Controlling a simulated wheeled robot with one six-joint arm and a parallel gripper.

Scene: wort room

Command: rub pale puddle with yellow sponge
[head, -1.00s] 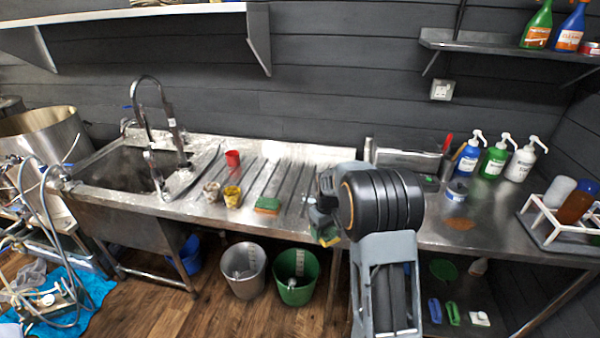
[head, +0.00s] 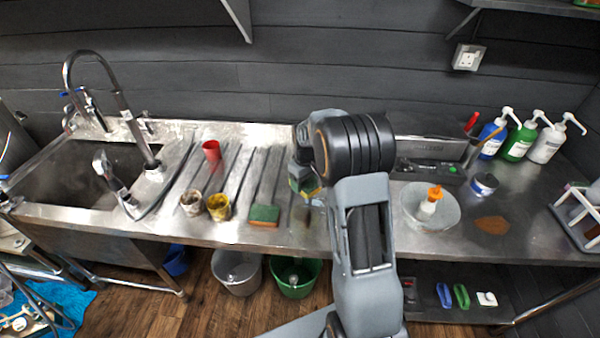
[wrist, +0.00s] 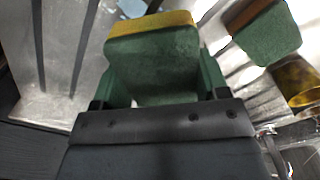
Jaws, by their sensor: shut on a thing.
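My gripper (wrist: 155,95) is shut on the yellow sponge (wrist: 152,60), which has a yellow layer and a green scouring face. In the head view the yellow sponge (head: 313,188) shows only partly beside my wrist, above the right part of the drainboard. Whether it touches the steel is unclear. A small pale bluish patch (wrist: 131,8) lies beyond the sponge at the top of the wrist view; I cannot tell whether it is the pale puddle. No pale puddle is clear in the head view, where my arm hides part of the counter.
Right of my arm are a glass bowl (head: 411,206) holding an orange-topped bottle (head: 430,201), a brown spill (head: 491,225) and a tin (head: 484,184).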

